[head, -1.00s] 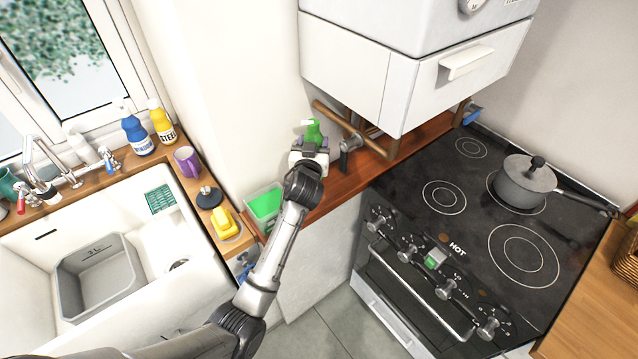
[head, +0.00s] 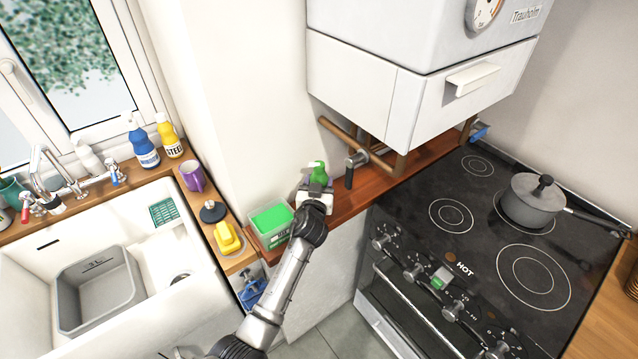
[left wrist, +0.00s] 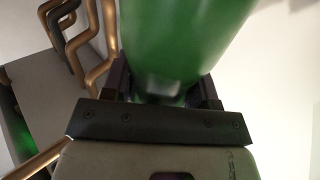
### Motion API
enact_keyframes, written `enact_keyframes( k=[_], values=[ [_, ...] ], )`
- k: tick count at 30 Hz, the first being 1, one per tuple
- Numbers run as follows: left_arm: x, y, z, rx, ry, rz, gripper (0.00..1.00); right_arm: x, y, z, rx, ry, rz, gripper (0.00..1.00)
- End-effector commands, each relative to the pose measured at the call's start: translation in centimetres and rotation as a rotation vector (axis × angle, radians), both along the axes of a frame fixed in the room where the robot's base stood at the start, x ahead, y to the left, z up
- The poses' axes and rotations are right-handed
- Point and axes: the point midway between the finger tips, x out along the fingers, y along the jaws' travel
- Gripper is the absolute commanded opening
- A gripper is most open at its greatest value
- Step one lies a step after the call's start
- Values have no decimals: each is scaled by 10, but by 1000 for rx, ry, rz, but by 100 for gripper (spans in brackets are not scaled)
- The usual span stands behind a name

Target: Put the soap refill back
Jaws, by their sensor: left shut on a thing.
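The soap refill is a green bottle (head: 319,172) at the wooden ledge below the boiler. My left gripper (head: 316,188) is shut on it, and the arm reaches up from the bottom of the head view. In the left wrist view the green bottle (left wrist: 180,45) fills the space between the two dark fingers (left wrist: 165,95). The bottle's lower part is hidden by the gripper in the head view. I cannot tell whether it touches the ledge. My right gripper is not in view.
A clear tub with green contents (head: 271,219) stands left of the gripper. Copper pipes (head: 345,135) and a black-handled valve (head: 350,170) are close on the right. The hob (head: 450,245) with a grey pan (head: 532,203) lies right; the sink (head: 150,250) lies left.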

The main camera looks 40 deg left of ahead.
Motion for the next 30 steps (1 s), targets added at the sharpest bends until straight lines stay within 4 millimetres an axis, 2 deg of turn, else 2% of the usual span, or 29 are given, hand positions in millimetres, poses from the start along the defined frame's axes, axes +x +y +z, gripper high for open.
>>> enact_keyframes(
  k=[6,7,14,24,30],
  values=[
    [0,0,-4,1,-1,0,11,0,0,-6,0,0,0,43],
    [0,0,-3,0,0,0,56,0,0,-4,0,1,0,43],
    [0,0,-3,0,0,0,78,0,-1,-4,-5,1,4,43],
    [0,0,3,1,0,0,79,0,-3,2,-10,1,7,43],
    [-26,-15,-1,0,0,0,79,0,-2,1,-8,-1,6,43]
  ],
)
